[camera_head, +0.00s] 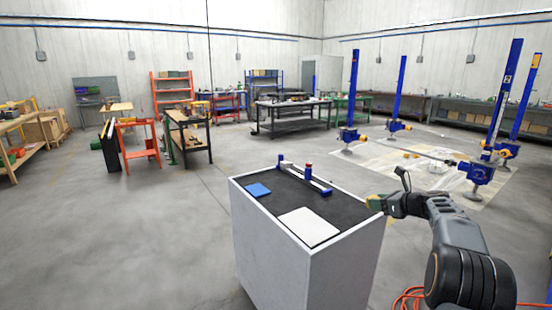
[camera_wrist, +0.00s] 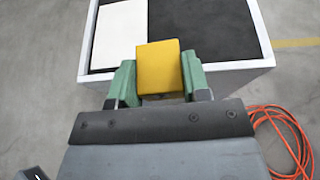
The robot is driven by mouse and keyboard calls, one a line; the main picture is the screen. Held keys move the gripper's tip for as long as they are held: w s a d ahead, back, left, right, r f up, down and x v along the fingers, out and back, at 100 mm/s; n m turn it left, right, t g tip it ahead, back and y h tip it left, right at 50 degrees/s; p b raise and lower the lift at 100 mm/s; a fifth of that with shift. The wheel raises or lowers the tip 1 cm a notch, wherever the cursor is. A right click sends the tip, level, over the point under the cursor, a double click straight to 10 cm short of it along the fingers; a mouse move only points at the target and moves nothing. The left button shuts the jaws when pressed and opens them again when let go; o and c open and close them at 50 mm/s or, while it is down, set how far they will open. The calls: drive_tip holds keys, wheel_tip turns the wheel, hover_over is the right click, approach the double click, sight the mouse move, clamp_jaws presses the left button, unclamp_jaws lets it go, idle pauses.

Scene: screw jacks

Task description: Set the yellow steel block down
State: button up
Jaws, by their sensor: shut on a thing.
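The yellow steel block (camera_wrist: 159,67) is held between the two green fingers of my gripper (camera_wrist: 160,80) in the wrist view. The block is over the near edge of the white cabinet (camera_wrist: 235,68), and its height above the top cannot be told there. In the head view my gripper (camera_head: 376,203) is at the right edge of the cabinet (camera_head: 300,255), with a little yellow showing at its tip.
On the cabinet's dark top lie a white plate (camera_head: 309,227), a blue pad (camera_head: 258,190), and a blue-and-white bar with a red-topped item (camera_head: 308,170). Part of the dark top is bare. An orange cable (camera_wrist: 290,135) lies on the floor. Blue screw jacks (camera_head: 481,172) stand behind.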

drive_tip(key=f, duration=0.3)
drive_tip(key=shift+w+a+f+n+g+y, duration=0.15)
drive_tip(key=shift+a+n+g+y, duration=0.2)
drive_tip(key=shift+n+g+y, duration=0.05)
drive_tip(key=s+a+f+m+t+h+p, duration=0.15)
drive_tip(key=s+a+f+p, duration=0.25)
drive_tip(key=s+a+f, duration=0.4)
drive_tip(key=s+a+f+m+t+h+p, duration=0.15)
drive_tip(key=s+a+f+p, duration=0.25)
drive_tip(key=s+a+f, duration=0.55)
wheel_tip(320, 180, up, 14)
drive_tip(key=w+m+h, duration=0.1)
drive_tip(key=shift+d+f+m+h, duration=0.15)
drive_tip(key=shift+d+m+h, duration=0.15)
drive_tip(key=shift+h, duration=0.1)
